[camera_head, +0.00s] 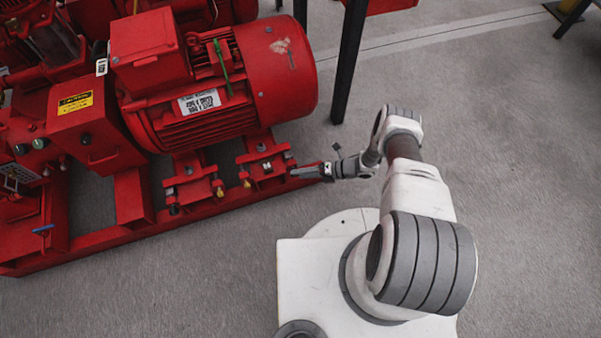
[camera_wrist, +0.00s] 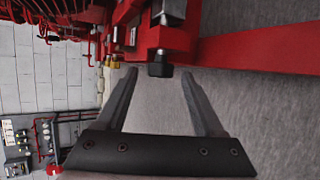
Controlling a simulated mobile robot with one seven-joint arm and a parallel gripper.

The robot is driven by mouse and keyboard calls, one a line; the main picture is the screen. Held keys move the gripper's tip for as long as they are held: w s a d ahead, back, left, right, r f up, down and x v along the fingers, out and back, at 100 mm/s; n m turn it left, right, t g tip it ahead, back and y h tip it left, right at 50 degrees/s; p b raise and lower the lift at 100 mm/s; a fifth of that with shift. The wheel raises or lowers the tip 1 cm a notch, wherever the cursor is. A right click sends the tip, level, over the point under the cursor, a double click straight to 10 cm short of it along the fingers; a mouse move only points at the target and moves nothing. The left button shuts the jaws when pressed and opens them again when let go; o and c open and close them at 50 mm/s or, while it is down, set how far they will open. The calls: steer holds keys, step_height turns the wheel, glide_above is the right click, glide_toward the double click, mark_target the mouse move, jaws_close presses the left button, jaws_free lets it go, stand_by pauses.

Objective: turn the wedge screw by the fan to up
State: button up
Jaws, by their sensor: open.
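The wedge screw by the fan shows in the wrist view as a small dark block-shaped head (camera_wrist: 160,70) on the red mount. It lies ahead of my gripper (camera_wrist: 158,75), between the two fingertips in the picture. The fingers are spread with a gap between them, and I see no contact with the screw. In the head view my gripper (camera_head: 300,171) reaches left to the right end of the red motor foot (camera_head: 262,165), below the fan end (camera_head: 279,70) of the motor. The screw head is too small to make out clearly there.
The red base rail (camera_head: 235,194) runs below the motor feet, and a second motor foot (camera_head: 193,184) stands to the left. A black post (camera_head: 348,60) rises behind my arm. The grey floor (camera_head: 510,150) is open to the right.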

steer(key=p+v, duration=0.3)
steer(key=v, duration=1.3)
steer(key=shift+d+r, duration=0.15)
steer(key=shift+d, duration=0.1)
